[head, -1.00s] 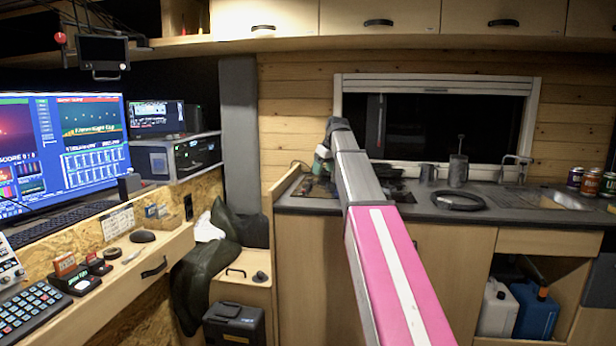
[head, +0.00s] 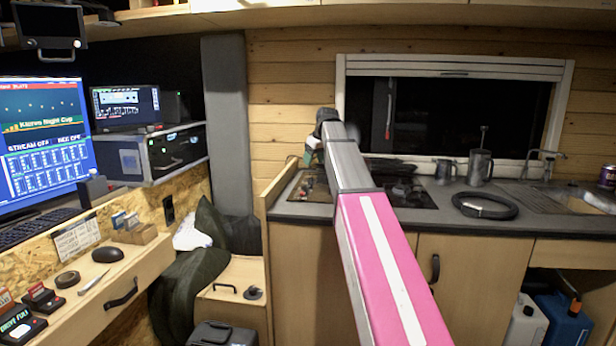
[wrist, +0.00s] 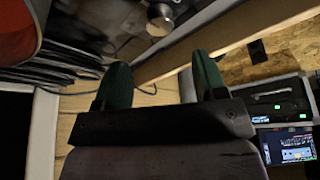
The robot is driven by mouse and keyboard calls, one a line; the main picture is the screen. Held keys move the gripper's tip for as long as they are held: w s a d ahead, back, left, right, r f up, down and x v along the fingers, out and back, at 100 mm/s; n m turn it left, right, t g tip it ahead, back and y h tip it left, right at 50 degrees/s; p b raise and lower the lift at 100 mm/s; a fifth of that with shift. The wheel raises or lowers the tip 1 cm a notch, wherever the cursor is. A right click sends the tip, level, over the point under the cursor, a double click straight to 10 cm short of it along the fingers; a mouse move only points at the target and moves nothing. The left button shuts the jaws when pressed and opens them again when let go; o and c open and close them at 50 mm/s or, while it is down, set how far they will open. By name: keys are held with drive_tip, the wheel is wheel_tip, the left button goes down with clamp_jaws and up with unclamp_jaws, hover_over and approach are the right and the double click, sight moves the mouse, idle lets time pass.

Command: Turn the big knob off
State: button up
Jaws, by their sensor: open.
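A round silver knob (wrist: 160,18) shows at the top of the wrist view, on a shiny metal surface by a wooden edge. I cannot tell its setting. My gripper (wrist: 162,82) is open, its two green fingers apart with nothing between them. The knob is beyond the fingertips and apart from them. In the head view my gripper (head: 314,145) is small and partly hidden by my arm, above the left end of the kitchen counter. A panel with small controls (head: 311,187) lies below it, beside the dark hob (head: 412,196).
A wooden partition (head: 283,188) edges the counter's left end. A desk with a monitor (head: 40,140) and a rack unit (head: 152,155) stands at left.

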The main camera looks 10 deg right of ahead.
sight(308, 177)
drive_tip(key=x, duration=0.8)
drive_tip(key=shift+w+a+f, duration=0.15)
drive_tip(key=shift+f, duration=0.2)
drive_tip(key=c, duration=0.9)
